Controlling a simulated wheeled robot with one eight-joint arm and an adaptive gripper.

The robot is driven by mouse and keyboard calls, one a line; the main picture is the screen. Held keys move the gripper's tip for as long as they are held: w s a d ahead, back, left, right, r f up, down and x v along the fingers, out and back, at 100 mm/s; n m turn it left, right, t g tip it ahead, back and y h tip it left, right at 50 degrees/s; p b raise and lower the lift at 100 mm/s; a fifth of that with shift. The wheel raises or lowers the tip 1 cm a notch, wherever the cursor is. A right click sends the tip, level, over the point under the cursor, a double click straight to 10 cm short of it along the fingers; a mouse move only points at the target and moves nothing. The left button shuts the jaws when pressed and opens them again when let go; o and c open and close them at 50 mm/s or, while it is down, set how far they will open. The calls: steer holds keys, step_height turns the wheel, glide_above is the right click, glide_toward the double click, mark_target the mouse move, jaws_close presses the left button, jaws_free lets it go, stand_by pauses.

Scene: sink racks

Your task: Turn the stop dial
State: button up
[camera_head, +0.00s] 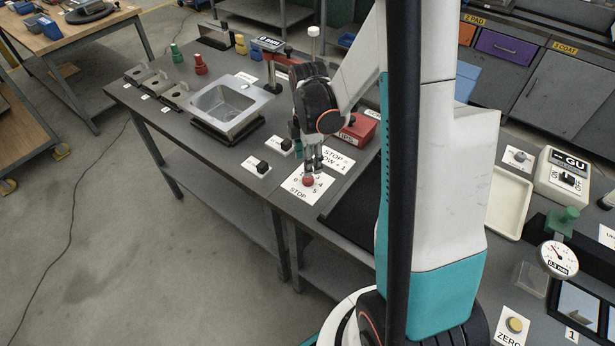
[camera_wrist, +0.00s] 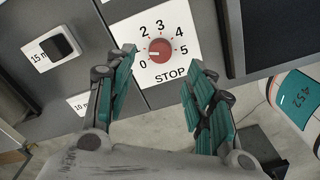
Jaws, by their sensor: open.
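The stop dial is a round red knob (camera_head: 308,181) on a white plate marked STOP near the front edge of the bench. In the wrist view the dial (camera_wrist: 160,50) sits among the printed numbers 0 to 5, and its light pointer line faces left, between 0 and 1. My gripper (camera_head: 313,168) points down just above the dial in the head view. In the wrist view my gripper (camera_wrist: 157,77) is open, its two teal-padded fingers apart on either side of the STOP plate's lower part, with nothing between them. I cannot tell whether a finger touches the dial.
A card (camera_head: 338,160) reading STOP lies behind the dial, with a red box (camera_head: 358,131) beyond. Two black block switches (camera_head: 263,167) stand to the left, with a metal sink (camera_head: 228,104) behind them. A dark tray (camera_head: 352,210) lies close to the right.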

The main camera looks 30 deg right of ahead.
mark_target(308, 178)
step_height(308, 178, down, 7)
steer(key=shift+f+b, duration=0.1)
steer(key=shift+b, duration=0.8)
steer(key=shift+c, duration=0.3)
steer(key=c, duration=1)
